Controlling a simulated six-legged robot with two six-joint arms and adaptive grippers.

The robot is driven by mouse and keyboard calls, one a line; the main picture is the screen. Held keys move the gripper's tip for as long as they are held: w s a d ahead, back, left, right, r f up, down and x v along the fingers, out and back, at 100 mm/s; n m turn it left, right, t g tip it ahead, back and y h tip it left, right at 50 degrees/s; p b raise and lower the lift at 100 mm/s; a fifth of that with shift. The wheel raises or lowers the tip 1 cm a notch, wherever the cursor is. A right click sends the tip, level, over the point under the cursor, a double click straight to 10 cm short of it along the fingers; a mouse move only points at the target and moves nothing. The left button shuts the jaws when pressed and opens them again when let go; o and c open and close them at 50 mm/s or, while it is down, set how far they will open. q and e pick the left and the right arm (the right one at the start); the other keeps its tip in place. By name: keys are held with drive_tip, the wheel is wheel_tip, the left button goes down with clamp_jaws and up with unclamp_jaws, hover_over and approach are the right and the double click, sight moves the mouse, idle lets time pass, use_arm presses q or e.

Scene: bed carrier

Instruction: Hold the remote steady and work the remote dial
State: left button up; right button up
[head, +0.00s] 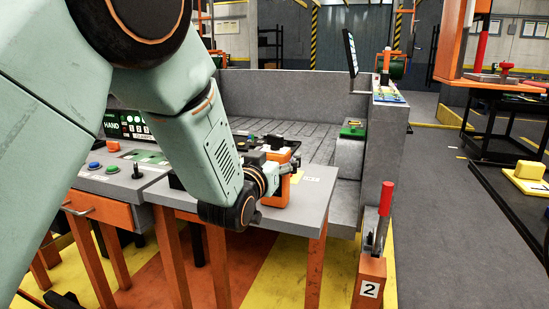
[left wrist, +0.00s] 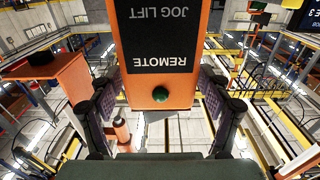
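The orange remote (head: 274,191) is at the small grey table, beside my left gripper (head: 266,180). In the left wrist view the remote (left wrist: 160,85) fills the top middle, with a black label reading JOG LIFT and REMOTE, upside down. I cannot tell whether the remote rests on the table. I cannot make out the dial. My right gripper is not in view.
The grey table (head: 312,200) holds dark parts behind the remote. A console (head: 125,180) with coloured buttons stands to the left. A red-handled lever (head: 384,215) on an orange post marked 2 stands at the right. The floor (head: 450,230) further right is clear.

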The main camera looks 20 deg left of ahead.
use_arm(q)
drive_tip(key=c, duration=1.2)
idle(0.4)
